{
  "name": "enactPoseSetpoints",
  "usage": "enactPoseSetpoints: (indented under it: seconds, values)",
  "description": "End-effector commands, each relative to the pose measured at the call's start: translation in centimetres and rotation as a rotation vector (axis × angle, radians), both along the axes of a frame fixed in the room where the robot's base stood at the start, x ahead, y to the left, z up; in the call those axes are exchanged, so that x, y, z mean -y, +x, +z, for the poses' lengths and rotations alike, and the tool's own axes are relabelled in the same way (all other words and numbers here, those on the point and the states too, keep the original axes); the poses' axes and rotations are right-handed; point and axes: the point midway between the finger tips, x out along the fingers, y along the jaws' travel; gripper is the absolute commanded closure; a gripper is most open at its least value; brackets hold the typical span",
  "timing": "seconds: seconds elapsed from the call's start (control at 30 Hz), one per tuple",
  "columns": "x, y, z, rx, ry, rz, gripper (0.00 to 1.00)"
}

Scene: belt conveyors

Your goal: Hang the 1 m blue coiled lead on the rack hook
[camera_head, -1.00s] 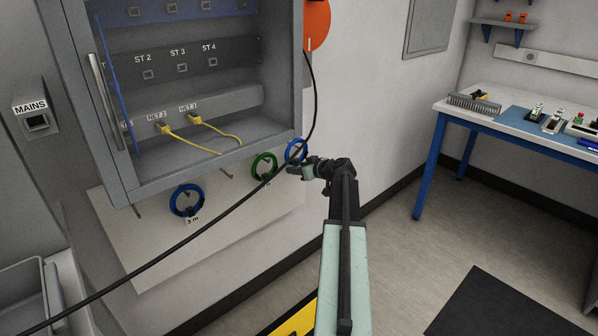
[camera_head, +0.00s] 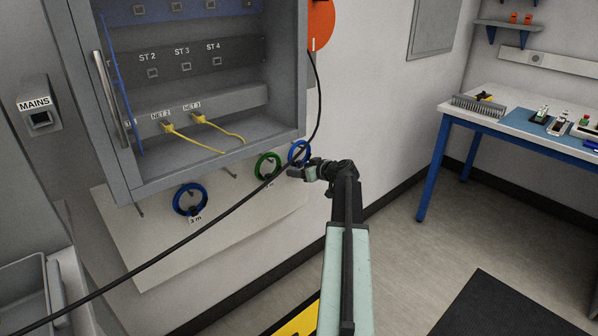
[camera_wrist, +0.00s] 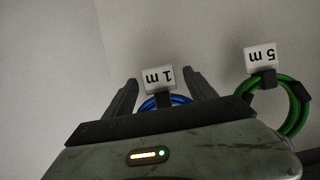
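The 1 m blue coiled lead (camera_head: 306,147) hangs at the right end of the pale board, below the cabinet. In the wrist view its blue coil (camera_wrist: 166,101) and "1 m" tag show between my gripper's fingers (camera_wrist: 159,92). Gaps show on both sides of the tag, so the fingers are open. In the head view my gripper (camera_head: 303,173) is just below the coil and hides its lower part. Bare hooks stick out of the board at its left end (camera_head: 140,210) and near its middle (camera_head: 230,173); I cannot tell which is the rack hook.
A green coil (camera_head: 258,167), tagged 5 m in the wrist view, hangs close left of the blue one. A blue 3 m coil (camera_head: 177,199) hangs farther left. A black cable (camera_head: 235,196) crosses before the board. The grey cabinet (camera_head: 225,158) overhangs; a workbench (camera_head: 478,116) stands right.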

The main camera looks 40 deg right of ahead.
Motion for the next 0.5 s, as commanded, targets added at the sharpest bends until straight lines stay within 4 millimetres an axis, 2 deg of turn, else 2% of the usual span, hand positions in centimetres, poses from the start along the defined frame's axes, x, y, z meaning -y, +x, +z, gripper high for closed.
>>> enactPoseSetpoints:
  seconds: [0.27, 0.37, 0.5]
  values:
    - [0.0, -0.3, 0.2, 0.000, 0.000, -0.001, 0.35]
    - [-0.1, -1.3, 0.7, 0.000, 0.000, -0.002, 0.35]
    - [-0.3, -3.7, 1.9, -0.001, 0.000, -0.002, 0.35]
